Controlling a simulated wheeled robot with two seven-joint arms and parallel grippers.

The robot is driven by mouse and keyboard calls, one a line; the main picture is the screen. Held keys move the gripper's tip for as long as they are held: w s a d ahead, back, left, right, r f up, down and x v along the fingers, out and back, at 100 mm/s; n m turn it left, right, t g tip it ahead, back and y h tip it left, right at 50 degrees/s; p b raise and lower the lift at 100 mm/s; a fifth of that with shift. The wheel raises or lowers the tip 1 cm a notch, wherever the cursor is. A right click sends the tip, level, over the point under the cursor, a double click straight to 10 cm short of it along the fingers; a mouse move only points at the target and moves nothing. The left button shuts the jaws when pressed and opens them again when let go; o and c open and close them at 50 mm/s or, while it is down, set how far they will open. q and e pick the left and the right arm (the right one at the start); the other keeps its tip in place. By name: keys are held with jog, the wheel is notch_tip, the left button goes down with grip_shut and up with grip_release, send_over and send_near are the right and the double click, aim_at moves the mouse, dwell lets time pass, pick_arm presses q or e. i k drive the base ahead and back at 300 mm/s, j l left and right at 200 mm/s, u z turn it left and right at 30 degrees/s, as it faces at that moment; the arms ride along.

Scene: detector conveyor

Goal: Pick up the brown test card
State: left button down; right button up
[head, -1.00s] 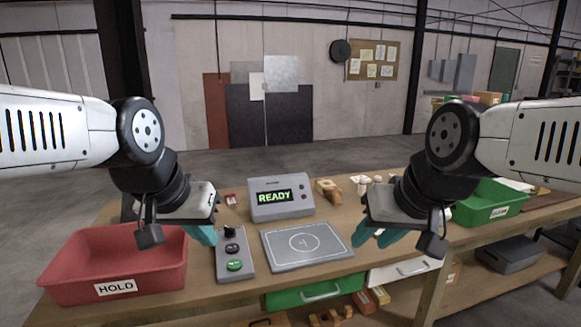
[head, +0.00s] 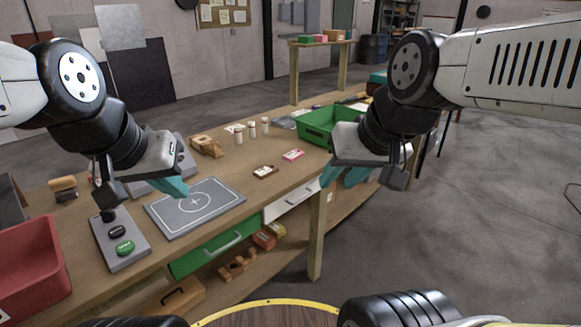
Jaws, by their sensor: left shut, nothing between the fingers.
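The brown test card (head: 265,172) is a small brown-edged card with a pale label. It lies flat on the wooden bench, between the grey plate with a circle and cross (head: 196,207) and a pink card (head: 293,155). My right gripper (head: 343,178) has teal fingers that look spread, with nothing seen between them. It hangs to the right of the brown card, near the bench's front edge and apart from the card. My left gripper (head: 178,188) is shut and empty, above the grey plate and left of the card. The detector display is mostly hidden behind my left gripper.
A green bin (head: 318,130) stands at the back right, partly behind my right arm. White bottles (head: 252,130) and a wooden block (head: 206,146) are behind the card. A button box (head: 121,246) and a red bin (head: 30,262) are at the left. The bench around the card is clear.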

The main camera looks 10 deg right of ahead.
aim_at(263, 172)
jog(key=i+l+u, duration=0.15)
jog(key=i+u, duration=0.15)
jog(key=i+l+u, duration=0.3)
jog(key=i, duration=0.25)
